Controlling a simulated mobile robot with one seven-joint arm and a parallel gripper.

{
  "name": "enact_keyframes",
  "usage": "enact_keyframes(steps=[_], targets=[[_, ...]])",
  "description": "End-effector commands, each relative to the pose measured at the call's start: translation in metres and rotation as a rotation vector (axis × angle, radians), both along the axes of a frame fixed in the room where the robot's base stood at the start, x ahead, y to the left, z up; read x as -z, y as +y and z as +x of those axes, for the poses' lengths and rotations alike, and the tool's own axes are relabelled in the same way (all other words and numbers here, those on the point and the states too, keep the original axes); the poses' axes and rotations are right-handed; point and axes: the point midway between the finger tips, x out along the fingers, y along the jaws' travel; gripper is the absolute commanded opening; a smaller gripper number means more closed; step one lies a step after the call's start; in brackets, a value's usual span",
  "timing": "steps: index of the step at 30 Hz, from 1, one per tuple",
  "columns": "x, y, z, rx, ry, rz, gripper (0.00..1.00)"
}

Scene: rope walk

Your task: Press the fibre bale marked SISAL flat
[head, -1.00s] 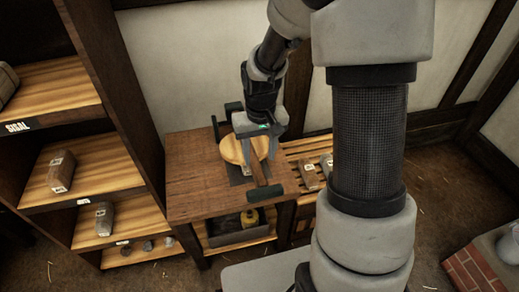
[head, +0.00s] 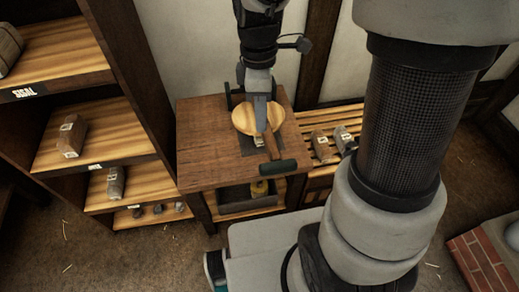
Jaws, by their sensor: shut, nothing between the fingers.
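A press stands on the wooden bench (head: 205,140). It has a round pale wooden plate (head: 243,121), a dark back frame and a lever with a dark green handle (head: 279,167) pointing toward the front right. A small pale-labelled thing (head: 258,141) shows under the plate's front edge; its label is too small to read, so I cannot tell whether it is the SISAL bale. My gripper (head: 262,127) is shut and empty, pointing down at the middle of the plate. Whether it touches the plate is unclear. The SISAL tag (head: 24,92) is on the left rack's upper shelf edge.
The left rack (head: 100,150) holds labelled bales, one on its upper shelf (head: 9,47), others on lower shelves (head: 72,136) (head: 116,182). A slatted stand (head: 345,116) right of the bench holds two more. A dark bin (head: 235,198) sits under the bench.

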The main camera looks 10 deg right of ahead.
Motion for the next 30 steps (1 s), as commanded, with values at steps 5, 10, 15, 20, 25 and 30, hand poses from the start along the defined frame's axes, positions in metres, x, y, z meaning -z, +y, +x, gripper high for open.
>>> enact_keyframes(steps=[5, 10, 15, 20, 25, 30], targets=[[-0.011, 0.007, -0.014, -0.215, 0.031, 0.035, 0.00], [0.002, 0.007, -0.018, -0.244, 0.037, 0.039, 0.00], [0.035, 0.007, -0.024, -0.243, 0.039, 0.038, 0.00], [0.069, 0.007, -0.029, -0.242, 0.038, 0.039, 0.00], [0.101, 0.007, -0.034, -0.241, 0.037, 0.039, 0.00], [0.120, 0.007, -0.037, -0.242, 0.035, 0.038, 0.00]])
